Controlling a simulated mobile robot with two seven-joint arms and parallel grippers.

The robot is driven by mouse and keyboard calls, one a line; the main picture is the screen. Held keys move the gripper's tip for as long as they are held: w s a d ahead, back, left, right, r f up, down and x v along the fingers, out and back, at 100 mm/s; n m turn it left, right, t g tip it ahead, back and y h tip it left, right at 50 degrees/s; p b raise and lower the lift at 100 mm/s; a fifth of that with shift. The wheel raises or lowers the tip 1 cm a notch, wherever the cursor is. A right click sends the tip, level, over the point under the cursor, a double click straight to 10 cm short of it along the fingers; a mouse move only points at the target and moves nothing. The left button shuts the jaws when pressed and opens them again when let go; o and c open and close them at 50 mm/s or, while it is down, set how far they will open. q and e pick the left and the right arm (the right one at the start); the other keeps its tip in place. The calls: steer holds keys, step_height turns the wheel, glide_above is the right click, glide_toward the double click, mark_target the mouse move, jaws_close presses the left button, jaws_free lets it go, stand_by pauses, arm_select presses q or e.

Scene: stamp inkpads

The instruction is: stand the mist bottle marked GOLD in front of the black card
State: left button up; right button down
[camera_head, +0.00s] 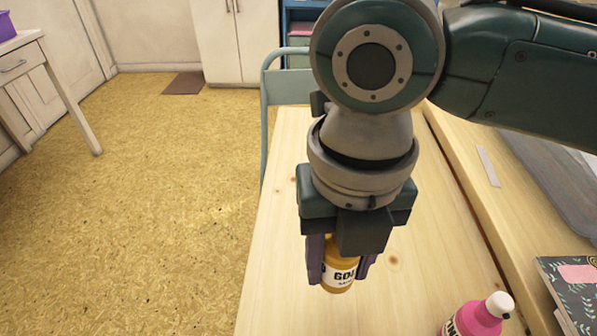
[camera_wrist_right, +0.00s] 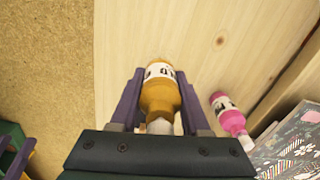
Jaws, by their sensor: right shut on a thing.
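The mist bottle marked GOLD is amber with a white label, of which "GOL" shows; it is in the head view (camera_head: 338,283) and in the right wrist view (camera_wrist_right: 159,97). My right gripper (camera_head: 340,268) is shut on it, one purple finger on each side, with its pale cap toward my palm. The bottle is over the pale wooden table (camera_head: 290,200); whether its base touches the wood I cannot tell. A part of my left gripper (camera_wrist_right: 15,150) shows at the lower left of the right wrist view, cut off by the edge. I cannot make out the black card.
A pink bottle with a white cap (camera_head: 478,317) stands to the right of the held bottle. A raised wooden strip (camera_head: 465,195) runs along the table's right side. Beyond it are a dark grey sheet (camera_head: 550,175) and a patterned booklet (camera_head: 570,285). The table's left edge borders open floor.

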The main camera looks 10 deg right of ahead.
mark_target(335, 283)
steer(key=shift+f+b, duration=0.7)
steer(key=shift+f, duration=1.55)
steer(key=shift+f, duration=0.2)
steer(key=shift+c, duration=1.9)
jaws_free()
steer(key=shift+r, duration=0.1)
steer(key=shift+r, duration=0.2)
step_height(335, 283, up, 11)
steer(key=p, duration=0.3)
steer(key=shift+p, duration=0.35)
steer(key=shift+r, duration=0.45)
